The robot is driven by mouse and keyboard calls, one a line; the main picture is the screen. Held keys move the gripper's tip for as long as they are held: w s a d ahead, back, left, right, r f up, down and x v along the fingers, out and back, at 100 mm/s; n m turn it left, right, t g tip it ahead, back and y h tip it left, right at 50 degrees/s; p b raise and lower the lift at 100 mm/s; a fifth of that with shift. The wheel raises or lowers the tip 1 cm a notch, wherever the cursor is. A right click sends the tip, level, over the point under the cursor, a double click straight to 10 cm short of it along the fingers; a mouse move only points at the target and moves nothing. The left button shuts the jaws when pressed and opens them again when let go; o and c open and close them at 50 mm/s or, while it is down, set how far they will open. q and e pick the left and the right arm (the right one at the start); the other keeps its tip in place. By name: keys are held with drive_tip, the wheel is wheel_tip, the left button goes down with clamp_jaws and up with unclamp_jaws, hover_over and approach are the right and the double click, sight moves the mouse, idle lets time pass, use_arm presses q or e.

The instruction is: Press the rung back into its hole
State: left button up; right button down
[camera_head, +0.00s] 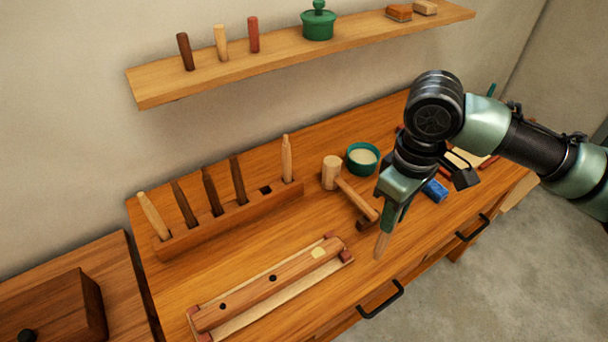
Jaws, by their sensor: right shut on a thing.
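My right gripper (391,218) is shut on a light wooden rung (382,246), which points down and tilts slightly. It is over the front right part of the bench, to the right of the rail; whether its tip touches the bench is unclear. The wooden rail (247,292) lies in a pale cradle (285,299) with reddish corner pads. My left gripper is not in view.
A rack (225,222) behind the rail holds several upright wooden pieces and has one empty square slot. A shelf (300,52) runs along the wall.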

use_arm(q)
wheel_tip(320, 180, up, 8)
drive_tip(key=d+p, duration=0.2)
drive_tip(key=p, duration=0.5)
use_arm(e)
drive_tip(key=w+a+r+n, duration=0.1)
drive_tip(key=w+a+n, duration=0.1)
drive_tip(key=a+n, duration=0.65)
drive_tip(key=w+a+r+n, duration=0.15)
drive_tip(key=a+n, duration=0.25)
drive_tip(key=n, duration=0.9)
use_arm(q)
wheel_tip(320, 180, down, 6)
drive_tip(key=b, duration=0.6)
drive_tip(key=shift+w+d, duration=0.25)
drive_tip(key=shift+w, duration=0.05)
use_arm(e)
drive_tip(key=shift+n, duration=0.25)
wheel_tip(320, 180, down, 6)
drive_tip(key=shift+s+a+r, duration=0.1)
drive_tip(key=shift+s, duration=0.05)
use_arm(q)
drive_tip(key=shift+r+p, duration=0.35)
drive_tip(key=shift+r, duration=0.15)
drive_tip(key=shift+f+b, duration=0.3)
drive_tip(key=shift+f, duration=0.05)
use_arm(e)
drive_tip(key=shift+f, duration=1.1)
